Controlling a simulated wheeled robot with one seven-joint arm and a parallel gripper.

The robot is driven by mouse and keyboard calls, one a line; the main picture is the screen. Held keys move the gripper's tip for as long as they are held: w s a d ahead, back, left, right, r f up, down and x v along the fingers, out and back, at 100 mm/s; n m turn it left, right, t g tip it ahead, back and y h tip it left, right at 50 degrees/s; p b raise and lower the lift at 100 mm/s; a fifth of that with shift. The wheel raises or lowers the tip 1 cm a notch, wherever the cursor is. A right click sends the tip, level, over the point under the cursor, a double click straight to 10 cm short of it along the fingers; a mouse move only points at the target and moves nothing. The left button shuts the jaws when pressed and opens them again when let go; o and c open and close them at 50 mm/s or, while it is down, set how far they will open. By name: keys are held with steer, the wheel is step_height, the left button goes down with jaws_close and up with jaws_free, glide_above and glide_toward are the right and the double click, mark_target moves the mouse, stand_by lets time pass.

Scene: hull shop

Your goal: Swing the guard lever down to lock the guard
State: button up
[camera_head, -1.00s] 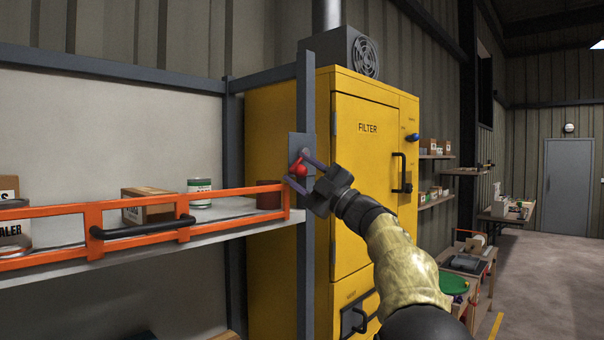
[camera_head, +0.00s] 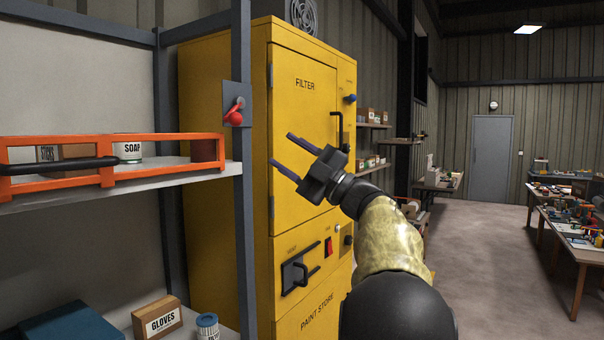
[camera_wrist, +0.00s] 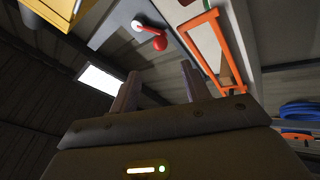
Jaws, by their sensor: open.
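The red guard lever (camera_head: 235,114) is on a grey plate (camera_head: 231,92) on the shelf post. Its round knob hangs below and slightly left of its upper end in the head view. The lever also shows in the wrist view (camera_wrist: 154,36), beyond the fingers. The orange guard (camera_head: 107,174) lies across the shelf front, its right end by the post. My gripper (camera_head: 281,150) is open and empty, to the right of the lever and apart from it, in front of the yellow cabinet. Its fingers also show in the wrist view (camera_wrist: 160,88).
The yellow cabinet (camera_head: 302,150) with its handles stands just behind my gripper. The shelf post (camera_head: 245,230) rises between the cabinet and the shelf. A soap tin (camera_head: 128,152) stands behind the guard. The floor at right (camera_head: 475,260) is clear before a table.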

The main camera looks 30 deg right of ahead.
steer(key=v, duration=0.3)
steer(key=shift+a+r, duration=0.15)
steer(key=shift+r, duration=0.2)
steer(key=c, duration=0.7)
steer(key=a+r+p, duration=0.1)
steer(key=r+p, duration=0.1)
steer(key=p, duration=0.1)
steer(key=a+r+m+g+h+p, duration=0.1)
steer(key=r+p, duration=0.1)
steer(key=p, duration=0.1)
steer(key=a+r+m+h+p, duration=0.1)
steer(key=r+p, duration=0.1)
steer(key=p, duration=0.1)
steer(key=shift+s+a+r, duration=0.15)
steer(key=shift+a, duration=0.1)
jaws_close()
step_height(320, 180, up, 5)
steer(key=s+a+m+g+h+p, duration=0.2)
steer(key=m+p, duration=0.1)
steer(key=p, duration=0.7)
steer(key=shift+s+a+h, duration=0.25)
steer(key=shift+h, duration=0.05)
